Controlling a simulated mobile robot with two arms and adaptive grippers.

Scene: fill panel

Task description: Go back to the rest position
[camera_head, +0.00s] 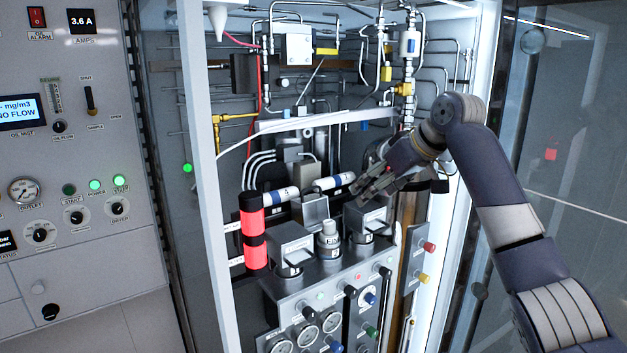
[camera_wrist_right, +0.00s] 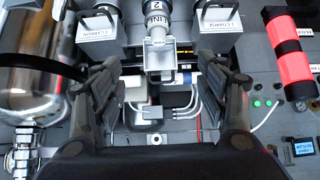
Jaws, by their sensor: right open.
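My right arm comes in from the right in the head view. Its gripper (camera_head: 372,188) is inside the open cabinet, above the right side of the fill panel. In the right wrist view the two fingers of the right gripper (camera_wrist_right: 160,88) are spread apart with nothing held between them. A white and blue cylinder (camera_head: 334,182) lies just left of the fingers in the head view; whether they touch it I cannot tell. My left gripper is not in view.
The fill panel (camera_head: 322,285) carries gauges, knobs and metal blocks. A red glowing cylinder (camera_head: 253,232) stands at its left. White cabinet posts (camera_head: 206,180) frame the opening. Pipes and valves fill the back. A grey control panel (camera_head: 75,240) is at left, glass (camera_head: 570,120) at right.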

